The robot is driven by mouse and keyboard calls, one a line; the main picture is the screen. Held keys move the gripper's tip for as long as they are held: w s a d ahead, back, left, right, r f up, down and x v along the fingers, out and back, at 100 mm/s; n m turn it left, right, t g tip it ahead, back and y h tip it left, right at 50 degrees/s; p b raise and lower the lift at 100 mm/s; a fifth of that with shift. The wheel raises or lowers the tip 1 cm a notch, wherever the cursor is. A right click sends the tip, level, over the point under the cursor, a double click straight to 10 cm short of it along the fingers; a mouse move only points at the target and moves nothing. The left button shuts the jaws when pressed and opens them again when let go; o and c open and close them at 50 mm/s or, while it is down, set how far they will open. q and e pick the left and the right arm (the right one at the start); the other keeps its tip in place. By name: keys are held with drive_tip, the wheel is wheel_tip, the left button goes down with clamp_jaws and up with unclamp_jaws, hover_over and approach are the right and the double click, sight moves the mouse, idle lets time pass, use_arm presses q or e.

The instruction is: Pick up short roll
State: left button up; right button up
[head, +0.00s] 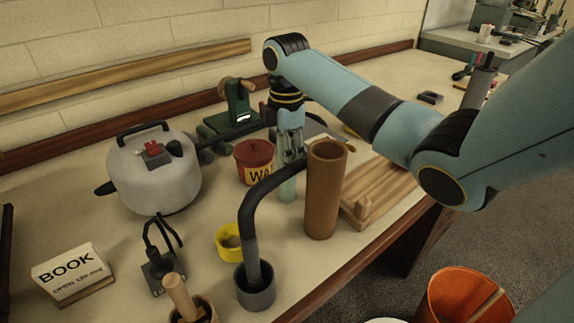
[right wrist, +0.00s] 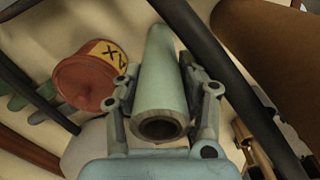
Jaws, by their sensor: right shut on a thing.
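The short roll (right wrist: 163,75) is a pale green tube with a dark hollow end. My right gripper (right wrist: 158,88) is shut around it, one finger on each side, with the open end facing the wrist camera. In the head view my right gripper (head: 288,158) points down and the lower part of the roll (head: 287,189) shows beneath it, partly behind a black bent pipe. I cannot tell whether its bottom touches the table. My left gripper is not in view.
A tall brown roll (head: 325,195) stands close at the right. The black bent pipe (head: 248,215) rises from a grey cup (head: 256,294) in front. A red wax tub (head: 252,163) is at the left, near a grey pot (head: 150,180). A wooden rack (head: 378,192) lies right.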

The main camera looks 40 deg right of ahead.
drive_tip(key=shift+c, duration=0.6)
